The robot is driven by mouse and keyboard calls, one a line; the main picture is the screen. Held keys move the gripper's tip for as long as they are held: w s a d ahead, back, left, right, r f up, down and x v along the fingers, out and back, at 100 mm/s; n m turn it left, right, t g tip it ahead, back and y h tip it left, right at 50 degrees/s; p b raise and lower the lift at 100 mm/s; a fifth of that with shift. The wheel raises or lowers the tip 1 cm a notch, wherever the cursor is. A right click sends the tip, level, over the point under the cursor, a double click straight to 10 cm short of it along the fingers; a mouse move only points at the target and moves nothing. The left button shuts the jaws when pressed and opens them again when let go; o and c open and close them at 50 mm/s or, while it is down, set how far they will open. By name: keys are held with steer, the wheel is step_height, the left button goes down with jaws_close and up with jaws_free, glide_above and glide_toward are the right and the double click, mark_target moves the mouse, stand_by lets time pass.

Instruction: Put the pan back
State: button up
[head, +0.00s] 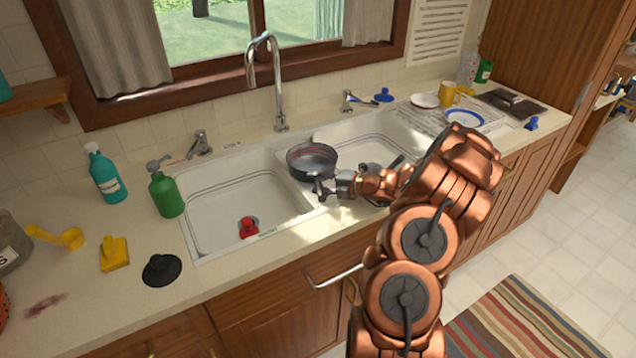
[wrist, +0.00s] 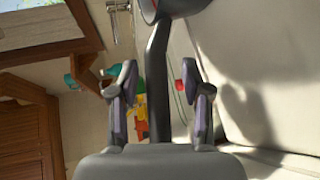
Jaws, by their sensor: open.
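The dark grey pan (head: 312,160) is over the divider between the two basins of the white sink (head: 214,214). I cannot tell whether it rests on the divider. My gripper (head: 324,187) is at the pan's near side, by its handle. In the wrist view the pan's dark handle (wrist: 156,75) runs between the two fingers of my gripper (wrist: 159,95). The fingers are apart, with a gap on each side of the handle. Only part of the pan's bowl (wrist: 176,7) shows at the top of that view.
A tall faucet (head: 280,85) stands behind the sink. A green soap bottle (head: 165,193) and a teal bottle (head: 105,177) stand left. A red item (head: 249,227) lies in the left basin. A drying rack (head: 490,127) with plates and a yellow mug (head: 447,94) is at right.

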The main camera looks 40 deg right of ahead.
steer(key=b+v, duration=0.2)
steer(key=v, duration=1)
stand_by(0.3)
steer(key=shift+s, duration=0.1)
